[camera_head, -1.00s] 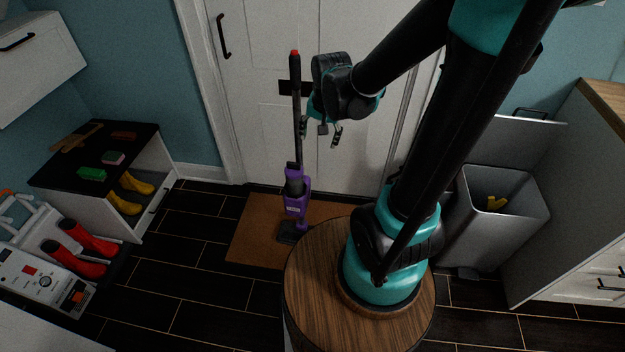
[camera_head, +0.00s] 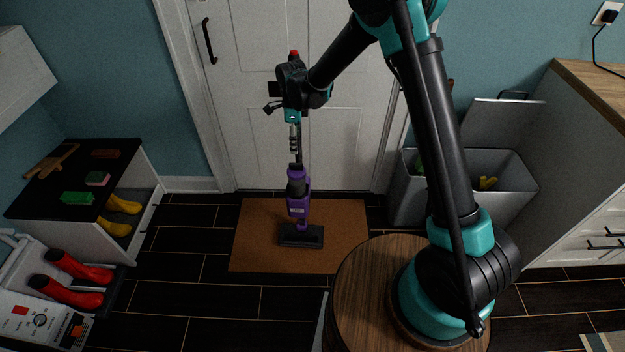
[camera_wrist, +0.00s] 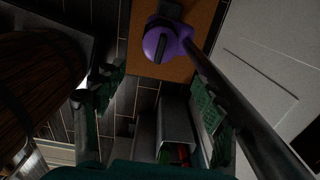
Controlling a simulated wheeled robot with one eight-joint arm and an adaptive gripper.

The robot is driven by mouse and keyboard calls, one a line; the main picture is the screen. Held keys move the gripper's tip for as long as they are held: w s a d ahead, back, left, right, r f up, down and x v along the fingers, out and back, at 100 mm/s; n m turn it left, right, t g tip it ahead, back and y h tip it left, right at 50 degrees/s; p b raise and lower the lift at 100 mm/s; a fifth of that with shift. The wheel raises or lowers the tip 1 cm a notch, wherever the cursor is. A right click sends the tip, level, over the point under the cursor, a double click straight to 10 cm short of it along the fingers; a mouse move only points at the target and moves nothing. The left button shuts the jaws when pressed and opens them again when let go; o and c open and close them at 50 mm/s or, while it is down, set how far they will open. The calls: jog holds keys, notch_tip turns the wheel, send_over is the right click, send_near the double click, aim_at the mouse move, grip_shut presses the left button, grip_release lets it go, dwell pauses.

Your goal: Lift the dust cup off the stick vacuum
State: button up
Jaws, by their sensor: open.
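The stick vacuum (camera_head: 299,209) stands upright on the doormat in front of the white door, with a purple body, a dark floor head and a red-tipped top. Its dust cup (camera_head: 297,188) appears as the dark and purple part of the body; its exact outline is unclear. My gripper (camera_head: 295,140) points down above the body and hides part of the black wand. In the wrist view my gripper (camera_wrist: 160,85) is open and empty, its fingers wide apart. The purple vacuum body (camera_wrist: 163,42) shows beyond the fingertips, and the wand (camera_wrist: 235,103) runs down-right past the right finger.
The brown doormat (camera_head: 258,220) lies on dark tiles. A round wooden-topped stand (camera_head: 360,300) is close at front. A grey bin (camera_head: 405,195) with an open lid stands at right. A shoe bench (camera_head: 60,225) with boots is at left. The white door (camera_head: 255,150) is close behind the vacuum.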

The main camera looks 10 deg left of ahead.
aim_at(296, 169)
jog(key=shift+m, duration=0.3)
notch_tip(296, 169, down, 18)
jog(key=shift+w+f, duration=0.1)
jog(key=c, duration=1)
